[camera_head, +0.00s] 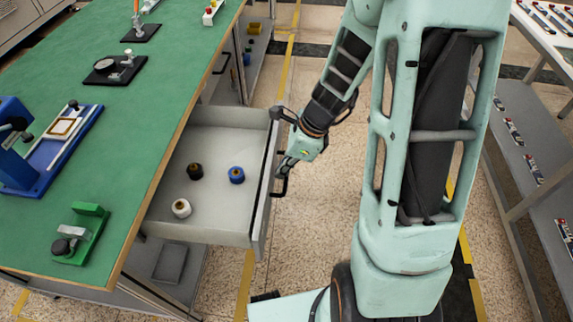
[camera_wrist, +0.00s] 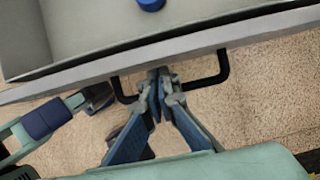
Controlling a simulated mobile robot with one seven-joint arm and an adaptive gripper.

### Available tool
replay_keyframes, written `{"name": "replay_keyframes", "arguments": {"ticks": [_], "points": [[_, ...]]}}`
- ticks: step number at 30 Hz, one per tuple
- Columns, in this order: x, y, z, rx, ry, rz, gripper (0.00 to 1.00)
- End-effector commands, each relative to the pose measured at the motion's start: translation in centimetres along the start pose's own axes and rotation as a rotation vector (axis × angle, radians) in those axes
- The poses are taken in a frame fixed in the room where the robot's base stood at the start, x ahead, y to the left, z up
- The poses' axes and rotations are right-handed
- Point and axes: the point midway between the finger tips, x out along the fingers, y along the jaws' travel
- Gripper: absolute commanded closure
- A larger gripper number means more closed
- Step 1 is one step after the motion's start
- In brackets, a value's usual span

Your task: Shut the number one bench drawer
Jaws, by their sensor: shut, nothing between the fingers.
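The bench drawer (camera_head: 222,146) stands pulled out from under the green-topped bench (camera_head: 139,90). I cannot read a number on it. Inside lie a black spool (camera_head: 195,171), a blue spool (camera_head: 236,175) and a white spool (camera_head: 181,208). A dark bar handle (camera_head: 281,187) is on its front; the handle also shows in the wrist view (camera_wrist: 222,68). My gripper (camera_head: 283,172) is at the outer side of the drawer front, by the handle. In the wrist view my gripper (camera_wrist: 160,76) has its fingertips together within the handle's span, close to the drawer front; contact is unclear.
The bench top carries a blue fixture (camera_head: 50,150), a green clamp block (camera_head: 83,235) and a black plate with a gauge (camera_head: 114,70). Open shelves lie below the bench. A rack (camera_head: 530,190) stands at right.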

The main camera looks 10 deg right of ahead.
Motion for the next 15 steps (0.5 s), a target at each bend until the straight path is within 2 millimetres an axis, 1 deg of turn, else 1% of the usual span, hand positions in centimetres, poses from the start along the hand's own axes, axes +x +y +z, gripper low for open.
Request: {"name": "replay_keyframes", "arguments": {"ticks": [11,15], "points": [[0.13,-0.04,0.03,-0.001,0.0,-0.001,1.0],[0.27,-0.02,0.53,-0.002,0.0,0.0,1.0]]}}
